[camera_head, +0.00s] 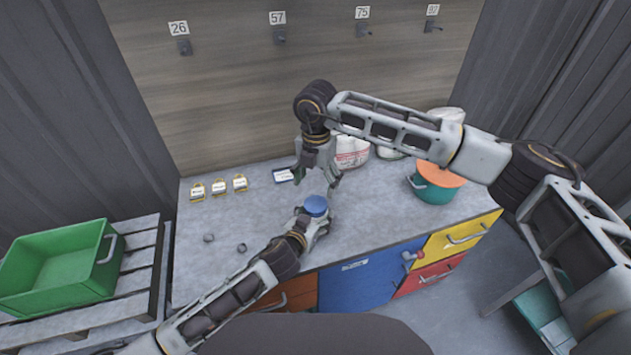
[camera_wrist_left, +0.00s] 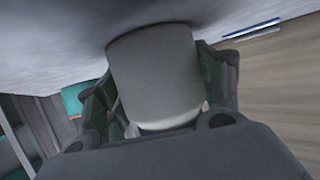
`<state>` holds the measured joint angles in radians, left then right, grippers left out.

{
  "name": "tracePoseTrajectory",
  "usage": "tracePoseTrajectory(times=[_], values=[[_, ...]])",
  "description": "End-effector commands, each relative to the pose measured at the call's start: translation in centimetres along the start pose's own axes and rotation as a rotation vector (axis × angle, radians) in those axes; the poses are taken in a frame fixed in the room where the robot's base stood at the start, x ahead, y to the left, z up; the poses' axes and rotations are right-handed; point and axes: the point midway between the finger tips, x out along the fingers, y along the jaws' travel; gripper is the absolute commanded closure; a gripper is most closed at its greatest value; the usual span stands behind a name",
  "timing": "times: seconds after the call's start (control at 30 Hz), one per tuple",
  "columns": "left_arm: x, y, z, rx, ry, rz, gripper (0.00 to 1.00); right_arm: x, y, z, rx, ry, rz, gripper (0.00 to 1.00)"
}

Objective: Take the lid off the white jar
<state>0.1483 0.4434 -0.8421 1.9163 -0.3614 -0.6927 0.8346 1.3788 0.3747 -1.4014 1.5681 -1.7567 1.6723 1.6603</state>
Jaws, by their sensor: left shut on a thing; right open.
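The white jar (camera_wrist_left: 155,68) fills the middle of the left wrist view. My left gripper (camera_wrist_left: 160,100) is shut on it, with a finger on each side. In the head view the jar's blue lid (camera_head: 316,206) shows on top, while most of the jar body is hidden by the lid and the left gripper (camera_head: 317,224). My right gripper (camera_head: 317,180) is open and points down just above the lid. From this view I cannot tell whether its fingertips touch the lid.
Three small yellow-framed tags (camera_head: 219,187) and a blue-edged card (camera_head: 284,175) lie at the back left of the grey worktop (camera_head: 255,215). Two small rings (camera_head: 242,247) lie near the front. A teal pot (camera_head: 437,186) with an orange top and white bags (camera_head: 351,152) stand right.

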Motion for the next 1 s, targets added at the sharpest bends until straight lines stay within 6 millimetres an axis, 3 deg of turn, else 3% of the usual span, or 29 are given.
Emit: tracePoseTrajectory(times=[0.7, 1.0], values=[[0.01, -0.01, 0.07, 0.000, -0.001, 0.000, 0.99, 0.05, 0.16, -0.20, 0.572, 0.009, 0.005, 0.23], [0.01, -0.02, 0.08, 0.000, -0.001, -0.001, 0.99, 0.05, 0.18, -0.19, 0.739, 0.010, 0.005, 0.23]])
